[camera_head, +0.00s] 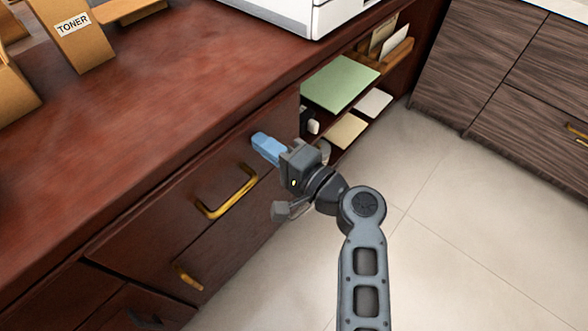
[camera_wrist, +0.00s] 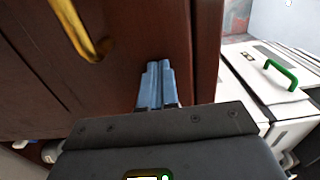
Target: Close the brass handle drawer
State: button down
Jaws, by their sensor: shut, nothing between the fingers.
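The upper drawer (camera_head: 165,225) has a dark red-brown wooden front with a brass handle (camera_head: 228,192). Its front looks close to flush with the desk face; I cannot make out a clear gap. The handle also shows at the upper left of the wrist view (camera_wrist: 82,32). My gripper (camera_head: 266,148) is at the right end of this drawer front, to the right of the handle. Its blue fingers are together and empty. In the wrist view the fingertips (camera_wrist: 158,68) point at the wooden front near its right edge; whether they touch is unclear.
Right of the drawers is an open shelf with a green folder (camera_head: 340,82) and papers. Toner boxes (camera_head: 75,28) and a white machine (camera_head: 305,15) stand on the desktop. The tiled floor (camera_head: 440,200) is clear.

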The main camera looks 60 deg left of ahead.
jog(key=b+x, duration=0.1)
jog(key=x, duration=0.2)
jog(key=shift+r, duration=0.1)
jog(key=shift+s+a, duration=0.15)
dwell(0.4)
